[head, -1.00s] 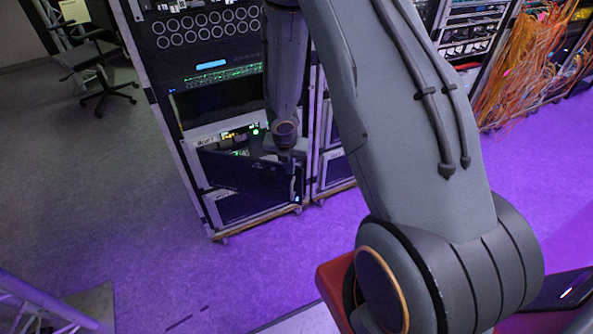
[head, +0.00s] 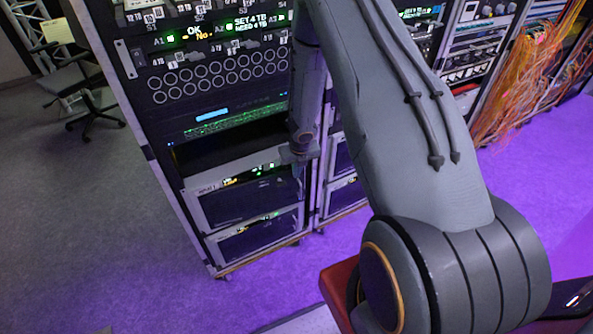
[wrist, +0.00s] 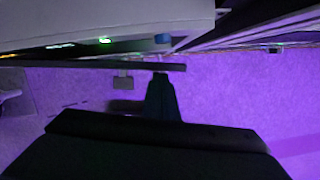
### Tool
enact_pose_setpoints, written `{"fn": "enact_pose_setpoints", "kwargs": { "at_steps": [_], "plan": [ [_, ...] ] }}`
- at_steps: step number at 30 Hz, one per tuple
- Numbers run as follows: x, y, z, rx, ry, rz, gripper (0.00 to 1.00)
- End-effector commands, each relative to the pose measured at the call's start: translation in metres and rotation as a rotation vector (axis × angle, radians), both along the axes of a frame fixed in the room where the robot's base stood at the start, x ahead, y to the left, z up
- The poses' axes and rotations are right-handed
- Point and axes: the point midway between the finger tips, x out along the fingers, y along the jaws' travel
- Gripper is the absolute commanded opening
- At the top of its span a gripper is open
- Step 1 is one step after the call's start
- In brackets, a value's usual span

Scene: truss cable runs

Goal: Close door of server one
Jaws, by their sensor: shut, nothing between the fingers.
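Two server units sit low in the rack, one above the other. The upper unit's dark door (head: 245,203) now lies roughly flush across its front; its small label is too blurred to read surely. The lower unit (head: 260,240) also shows a dark front panel. My gripper (head: 303,158) is shut and empty, at the upper right corner of the upper unit. In the wrist view my gripper (wrist: 160,82) points at a dark bar (wrist: 110,66), which looks like the door's edge, close to a pale housing with a green light. I cannot tell whether they touch or whether the door is fully closed.
The rack (head: 160,130) holds panels of round ports and lit displays above the servers. Another rack stands close on its right, with orange cables (head: 530,85) beyond. An office chair (head: 85,95) stands at left. Purple-lit floor in front is clear.

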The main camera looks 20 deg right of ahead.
Motion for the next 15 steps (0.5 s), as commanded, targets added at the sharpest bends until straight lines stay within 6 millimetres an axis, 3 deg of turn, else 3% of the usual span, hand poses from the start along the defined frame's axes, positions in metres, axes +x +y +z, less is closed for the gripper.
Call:
{"fn": "enact_pose_setpoints", "kwargs": {
  "at_steps": [15],
  "plan": [
    [-0.001,-0.0083,-0.0001,0.0,0.0,-0.013,0.0]
  ]
}}
